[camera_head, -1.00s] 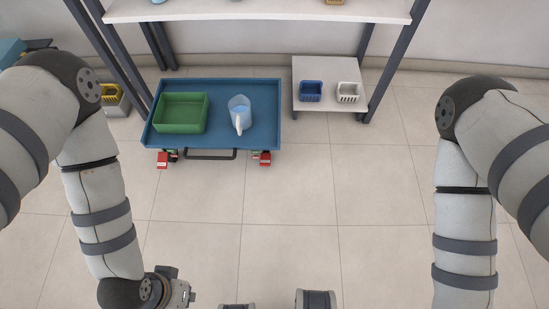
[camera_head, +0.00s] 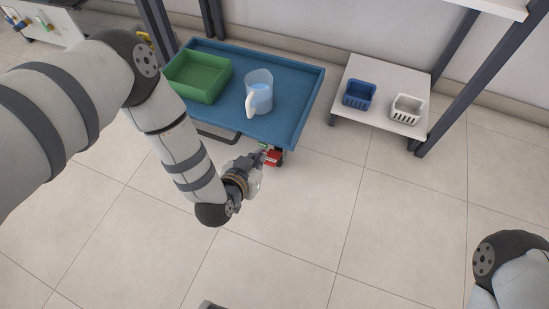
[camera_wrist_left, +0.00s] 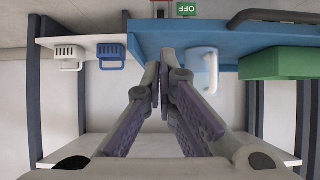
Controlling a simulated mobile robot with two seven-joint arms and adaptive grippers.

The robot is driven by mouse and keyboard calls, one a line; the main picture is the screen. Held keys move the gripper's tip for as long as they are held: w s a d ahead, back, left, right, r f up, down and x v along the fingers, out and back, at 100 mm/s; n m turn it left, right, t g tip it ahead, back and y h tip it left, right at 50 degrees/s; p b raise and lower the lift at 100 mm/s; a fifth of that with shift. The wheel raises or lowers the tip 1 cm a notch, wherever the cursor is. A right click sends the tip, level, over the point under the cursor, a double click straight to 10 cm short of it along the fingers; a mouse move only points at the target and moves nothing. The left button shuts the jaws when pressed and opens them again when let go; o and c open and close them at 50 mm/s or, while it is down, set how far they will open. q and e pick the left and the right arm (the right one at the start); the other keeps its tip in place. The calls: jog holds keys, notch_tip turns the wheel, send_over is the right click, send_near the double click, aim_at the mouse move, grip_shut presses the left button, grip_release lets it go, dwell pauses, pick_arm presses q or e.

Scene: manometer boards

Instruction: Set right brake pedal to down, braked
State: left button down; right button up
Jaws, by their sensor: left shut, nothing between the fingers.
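The right brake pedal (camera_head: 273,158) is a small red pedal at the caster under the near right corner of the blue cart (camera_head: 306,98). In the left wrist view a green OFF label (camera_wrist_left: 187,9) shows at the top edge, near the cart's edge. My left gripper (camera_head: 262,153) is right beside the red pedal; I cannot tell whether it touches it. Its fingertips are together and empty in the left wrist view (camera_wrist_left: 162,60). The pedal's tilt is too small to tell. The cart's left caster is hidden behind my left arm. My right gripper is out of view.
A low white table (camera_head: 383,78) to the right holds a blue basket (camera_head: 358,94) and a white basket (camera_head: 406,109). The tiled floor (camera_head: 330,220) in front is clear.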

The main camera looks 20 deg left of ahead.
pick_arm(q)
jog(key=shift+f, duration=0.1)
jog(key=b, duration=0.5)
send_over(269, 164)
jog(key=w, duration=0.2)
notch_tip(269, 164, down, 6)
jog(key=shift+s, duration=0.15)
jog(key=shift+s+f+b, duration=0.2)
jog(key=shift+f+b, duration=0.2)
jog(key=shift+f, duration=0.2)
jog(key=shift+s+f+b, duration=0.15)
jog(key=shift+f+b, duration=0.25)
jog(key=shift+f, duration=0.15)
jog(key=shift+s+f, duration=0.25)
jog(key=shift+f, duration=0.2)
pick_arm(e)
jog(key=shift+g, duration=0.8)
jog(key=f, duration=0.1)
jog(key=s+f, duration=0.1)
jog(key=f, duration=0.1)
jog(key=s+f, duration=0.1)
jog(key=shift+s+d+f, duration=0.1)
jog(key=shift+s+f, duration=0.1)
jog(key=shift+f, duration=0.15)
pick_arm(q)
jog(key=shift+s+f, duration=0.1)
